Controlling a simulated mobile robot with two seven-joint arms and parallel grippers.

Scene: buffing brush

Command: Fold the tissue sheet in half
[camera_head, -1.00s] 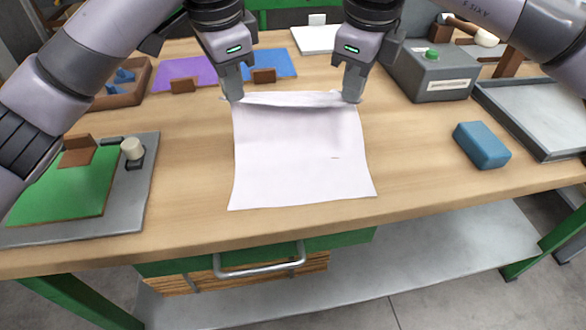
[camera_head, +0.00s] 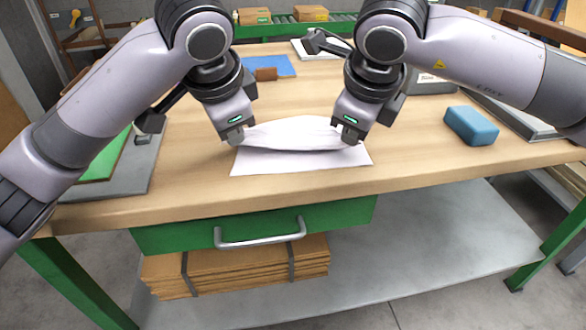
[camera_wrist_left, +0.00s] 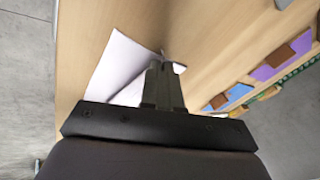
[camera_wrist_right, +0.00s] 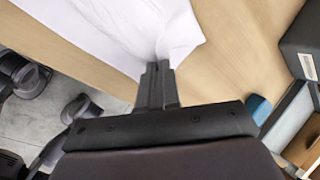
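The white tissue sheet (camera_head: 300,161) lies on the wooden table near its front edge. Its far part is lifted and curves over toward the front, with the front strip of the lower layer still showing flat. My left gripper (camera_head: 236,141) is shut on the sheet's left corner, and its fingers show together in the left wrist view (camera_wrist_left: 162,82). My right gripper (camera_head: 348,138) is shut on the right corner. In the right wrist view the tissue (camera_wrist_right: 165,35) runs into the closed fingers (camera_wrist_right: 158,80).
A blue block (camera_head: 471,126) and a grey tray (camera_head: 520,122) are at the right. A grey board with a green sheet (camera_head: 107,160) is at the left, partly behind my left arm. A blue sheet (camera_head: 265,66) lies behind. The table front is clear.

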